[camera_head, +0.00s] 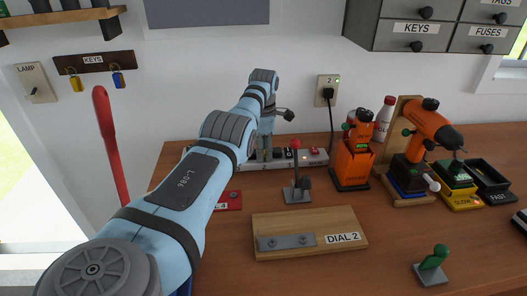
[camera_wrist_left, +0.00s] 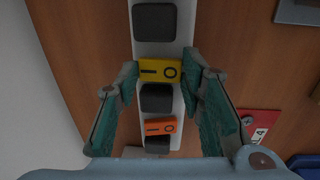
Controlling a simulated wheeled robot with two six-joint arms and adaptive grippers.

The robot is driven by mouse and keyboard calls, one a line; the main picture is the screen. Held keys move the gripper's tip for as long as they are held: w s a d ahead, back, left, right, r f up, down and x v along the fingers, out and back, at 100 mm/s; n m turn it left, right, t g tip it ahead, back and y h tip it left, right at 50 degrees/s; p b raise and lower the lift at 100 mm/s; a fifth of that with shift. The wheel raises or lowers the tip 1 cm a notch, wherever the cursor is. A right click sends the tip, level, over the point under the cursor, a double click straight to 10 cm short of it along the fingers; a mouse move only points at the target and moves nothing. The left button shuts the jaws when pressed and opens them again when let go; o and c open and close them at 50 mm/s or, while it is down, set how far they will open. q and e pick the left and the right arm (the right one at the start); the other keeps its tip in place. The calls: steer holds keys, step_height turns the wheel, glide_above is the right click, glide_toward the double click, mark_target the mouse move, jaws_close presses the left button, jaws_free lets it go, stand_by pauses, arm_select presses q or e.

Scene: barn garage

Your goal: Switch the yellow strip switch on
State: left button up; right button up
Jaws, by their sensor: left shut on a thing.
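The power strip (camera_head: 285,165) lies along the back of the workbench. It also shows in the left wrist view (camera_wrist_left: 155,28), running top to bottom with dark sockets. The yellow strip switch (camera_wrist_left: 160,71) sits across the strip, with the I mark at left and the O mark at right. My left gripper (camera_head: 264,157) reaches down to the strip in the head view. In the wrist view its fingertips (camera_wrist_left: 163,76) are shut on the yellow switch, one at each end. The switch is hidden in the head view. My right gripper is in neither view.
An orange switch (camera_wrist_left: 160,127) sits further along the strip. A small stand with a red-topped lever (camera_head: 296,185) is just in front of the strip. A DIAL 2 board (camera_head: 310,222), orange drill (camera_head: 428,124) and green toggle (camera_head: 434,258) are on the bench.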

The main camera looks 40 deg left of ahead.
arm_select(q)
steer(key=shift+s, duration=0.1)
steer(key=o, duration=1.2)
steer(key=shift+a+f, duration=0.1)
steer(key=shift+c, duration=0.2)
steer(key=r, duration=0.7)
steer(key=shift+s+d+r, duration=0.15)
steer(key=shift+d+r, duration=0.15)
steer(key=shift+f, duration=0.1)
